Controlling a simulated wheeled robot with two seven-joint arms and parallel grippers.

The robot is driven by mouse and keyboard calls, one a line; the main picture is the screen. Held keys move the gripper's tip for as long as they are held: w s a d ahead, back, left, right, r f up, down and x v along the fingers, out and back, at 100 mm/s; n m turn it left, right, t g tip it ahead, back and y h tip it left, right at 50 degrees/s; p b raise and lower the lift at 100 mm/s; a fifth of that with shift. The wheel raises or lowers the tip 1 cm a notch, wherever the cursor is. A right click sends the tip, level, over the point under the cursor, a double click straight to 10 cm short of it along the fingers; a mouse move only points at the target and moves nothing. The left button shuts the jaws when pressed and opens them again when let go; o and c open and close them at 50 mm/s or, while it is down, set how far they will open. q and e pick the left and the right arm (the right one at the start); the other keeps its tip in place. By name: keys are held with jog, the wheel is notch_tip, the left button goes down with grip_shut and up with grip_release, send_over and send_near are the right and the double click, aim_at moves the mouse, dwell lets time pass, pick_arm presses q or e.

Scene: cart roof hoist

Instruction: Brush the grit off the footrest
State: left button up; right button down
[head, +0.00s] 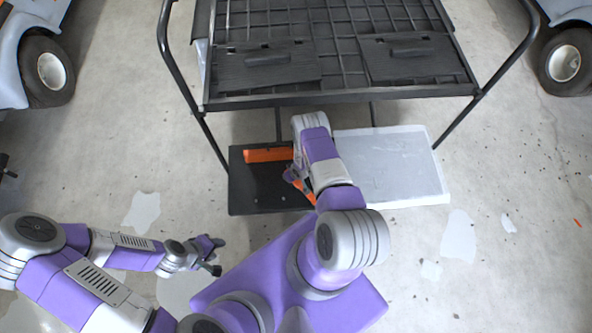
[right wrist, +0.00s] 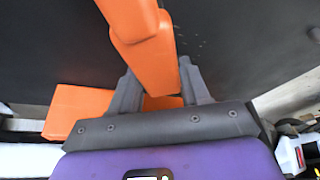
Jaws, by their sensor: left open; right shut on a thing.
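The footrest, a flat black panel (head: 245,195), lies below the cart's front edge, and its dark surface fills much of the right wrist view (right wrist: 260,45). A few tan specks of grit (right wrist: 190,45) show on it in the right wrist view. My right gripper (head: 296,176) is over the panel, shut on an orange brush (right wrist: 150,60). Its fingers stand on both sides of the orange body. An orange strip (head: 268,155) shows at the panel's back; I cannot tell whether it is part of the brush. My left gripper (head: 217,256) is open and empty, left of the panel.
The cart's black slatted deck and frame (head: 340,99) stand above and behind. A pale grey panel (head: 390,170) lies right of the footrest. Parked vehicles' wheels (head: 48,70) and (head: 565,62) stand at both sides. The concrete floor is mostly clear.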

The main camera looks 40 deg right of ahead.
jog(key=shift+w+a, duration=1.7)
jog(key=shift+a, duration=1.1)
jog(key=shift+w+a, duration=1.75)
jog(key=shift+a, duration=1.1)
jog(key=shift+w+a, duration=1.7)
jog(key=shift+a, duration=1.1)
